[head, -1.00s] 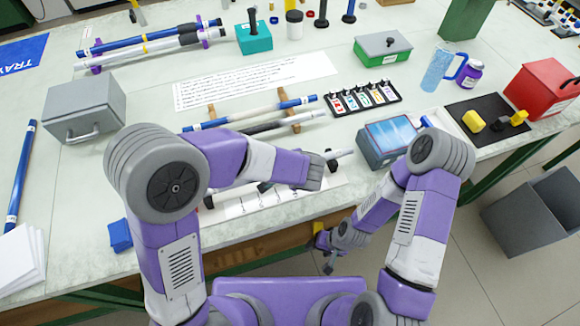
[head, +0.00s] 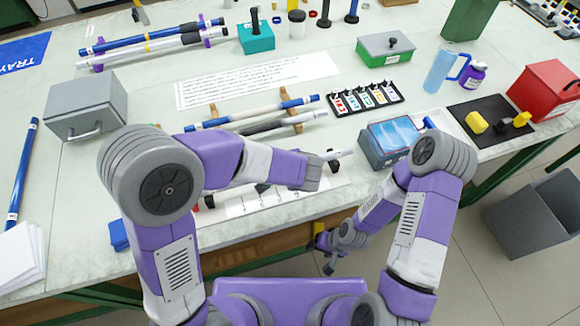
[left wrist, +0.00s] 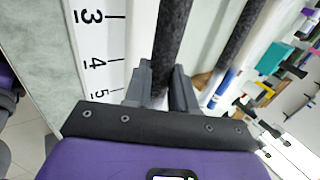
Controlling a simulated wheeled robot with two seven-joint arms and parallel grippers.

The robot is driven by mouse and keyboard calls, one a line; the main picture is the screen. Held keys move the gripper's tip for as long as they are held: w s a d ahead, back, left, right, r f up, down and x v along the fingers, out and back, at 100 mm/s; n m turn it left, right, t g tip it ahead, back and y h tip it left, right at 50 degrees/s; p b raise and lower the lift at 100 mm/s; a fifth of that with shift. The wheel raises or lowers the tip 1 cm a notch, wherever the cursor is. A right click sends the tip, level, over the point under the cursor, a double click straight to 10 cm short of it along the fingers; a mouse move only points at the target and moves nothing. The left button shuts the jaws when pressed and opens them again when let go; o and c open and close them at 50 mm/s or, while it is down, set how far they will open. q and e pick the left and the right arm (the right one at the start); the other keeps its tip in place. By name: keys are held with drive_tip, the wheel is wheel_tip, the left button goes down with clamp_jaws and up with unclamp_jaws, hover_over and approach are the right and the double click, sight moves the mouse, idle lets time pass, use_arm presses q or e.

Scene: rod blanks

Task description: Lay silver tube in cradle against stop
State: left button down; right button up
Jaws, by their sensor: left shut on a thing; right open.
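My left gripper (left wrist: 160,88) is shut on a tube with a dark speckled sleeve (left wrist: 172,40) in the left wrist view. In the head view my left forearm hides most of this tube; its pale silver end (head: 346,153) sticks out to the right of the hand. The white number scale (head: 250,206) of the cradle lies under and in front of the hand, and in the left wrist view the scale (left wrist: 100,45) runs beside the tube. I cannot tell whether the tube touches the cradle or stop. My right gripper (head: 328,262) is open and empty, below the table's front edge.
Behind the hand, a wooden rack (head: 296,121) holds a blue-white tube (head: 250,114) and a dark-sleeved tube (head: 270,127). A blue-grey device (head: 388,145) stands right of the tube's end. A grey box (head: 86,105) stands left. A blue block (head: 118,235) lies near the front edge.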

use_arm(q)
drive_tip(key=shift+s+a, duration=0.1)
drive_tip(key=shift+a, duration=0.1)
drive_tip(key=c, duration=0.8)
unclamp_jaws()
drive_tip(key=shift+c, duration=0.2)
drive_tip(key=p+v, duration=0.2)
drive_tip(key=v, duration=0.5)
drive_tip(key=shift+s+r, duration=0.15)
drive_tip(key=shift+r, duration=0.1)
drive_tip(key=shift+d, duration=0.1)
